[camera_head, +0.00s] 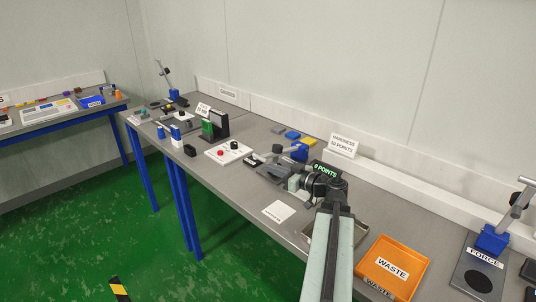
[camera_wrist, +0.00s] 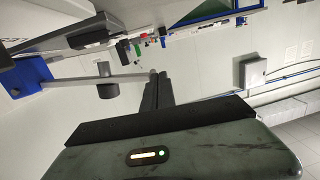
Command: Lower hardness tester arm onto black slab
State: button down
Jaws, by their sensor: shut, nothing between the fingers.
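The hardness tester's blue block (camera_head: 300,152) stands on the bench below the hardness sign, with its arm reaching left. In the wrist view, the blue block (camera_wrist: 32,74) is at the left, and the grey tester arm (camera_wrist: 128,77) runs right from it, carrying a black cylinder (camera_wrist: 106,89). A black slab (camera_wrist: 92,38) shows apart from the arm in the picture. My gripper (camera_head: 290,184) is beside the tester at its near side. In the wrist view, my gripper (camera_wrist: 155,76) is shut and empty, its tips close to the arm's end; I cannot tell whether they touch.
A "0 POINTS" display (camera_head: 326,169) stands just behind my wrist. A white panel with knobs (camera_head: 228,152) lies to the left. A white card (camera_head: 278,211) lies near the front edge.

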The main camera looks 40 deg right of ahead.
aim_at(279, 153)
jog(key=s+d+r+m+g+p, duration=0.2)
jog(key=s+d+r+m+p, duration=0.25)
jog(key=r+p, duration=0.6)
jog(key=w+a+f+b, duration=0.2)
jog(key=w+f+b, duration=0.3)
jog(key=w, duration=0.5)
notch_tip(279, 153, down, 2)
jog(key=shift+a+f+b, duration=0.15)
jog(key=shift+a+b, duration=0.2)
